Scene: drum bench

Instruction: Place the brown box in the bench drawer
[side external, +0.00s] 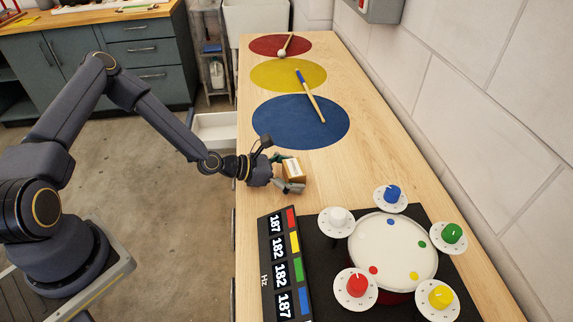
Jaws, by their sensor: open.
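The small brown box (293,169) with a pale top sits on the wooden bench, just below the blue disc. My gripper (286,172) reaches in from the left, low over the bench. Its fingers are open, one on the far side of the box and one on the near side. Whether they touch the box cannot be told. The bench drawer (214,137) is pulled out from the bench's left side, beyond my arm. Its pale inside shows partly, and my arm passes in front of its near part.
Blue (285,130), yellow (275,75) and red (268,45) discs lie along the bench, with drumsticks (312,100) on them. A drum (393,255) ringed by coloured knobs and a frequency display (282,262) stand nearer. A white wall (450,90) bounds the right.

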